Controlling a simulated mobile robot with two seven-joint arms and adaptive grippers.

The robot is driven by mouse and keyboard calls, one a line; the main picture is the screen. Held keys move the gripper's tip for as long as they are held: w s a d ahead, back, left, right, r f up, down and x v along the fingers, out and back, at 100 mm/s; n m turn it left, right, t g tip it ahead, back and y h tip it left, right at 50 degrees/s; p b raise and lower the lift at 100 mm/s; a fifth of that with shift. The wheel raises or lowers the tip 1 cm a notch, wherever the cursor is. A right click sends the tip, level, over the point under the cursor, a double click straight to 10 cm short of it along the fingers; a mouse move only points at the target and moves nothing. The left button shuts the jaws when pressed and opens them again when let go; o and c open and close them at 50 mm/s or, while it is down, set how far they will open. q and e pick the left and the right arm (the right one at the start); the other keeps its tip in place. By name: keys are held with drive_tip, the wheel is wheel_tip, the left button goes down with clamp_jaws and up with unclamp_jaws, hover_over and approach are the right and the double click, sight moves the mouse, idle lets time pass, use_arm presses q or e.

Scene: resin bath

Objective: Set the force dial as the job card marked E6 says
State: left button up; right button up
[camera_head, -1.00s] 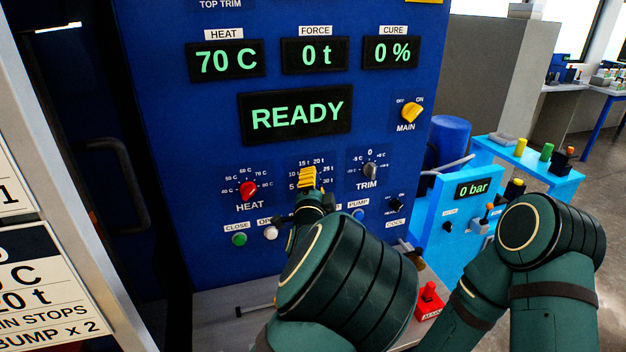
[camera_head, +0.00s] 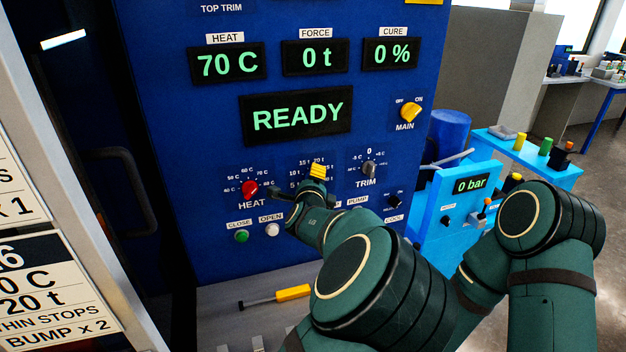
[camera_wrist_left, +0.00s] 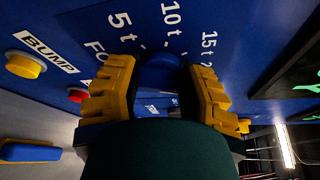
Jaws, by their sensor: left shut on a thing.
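The force dial (camera_wrist_left: 160,72) is a blue knob in the left wrist view, with 5 t, 10 t and 15 t marks beside it. My left gripper (camera_head: 318,172) has its yellow fingers closed on the dial from both sides; the fingers also show in the left wrist view (camera_wrist_left: 160,90). The dial's pointer is hidden, so its setting cannot be read. The force display (camera_head: 315,57) reads 0 t. A job card (camera_head: 50,290) at the lower left shows a cut-off mark ending in 6, then 20 t, THIN STOPS and BUMP x 2. My right gripper is not in view.
The red heat dial (camera_head: 250,188) is left of the force dial, the grey trim dial (camera_head: 368,169) right. Green close button (camera_head: 241,236) and white open button (camera_head: 272,230) sit below. A yellow-handled tool (camera_head: 292,293) lies on the ledge. The main display (camera_head: 297,115) reads READY.

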use_arm(q)
drive_tip(key=shift+r, duration=0.1)
idle(0.4)
drive_tip(key=o, duration=1.2)
drive_tip(key=s+r, duration=0.1)
drive_tip(key=s, duration=1)
drive_tip(key=shift+s+a+r, duration=0.3)
drive_tip(key=shift+s+a, duration=0.05)
drive_tip(key=shift+s, duration=0.05)
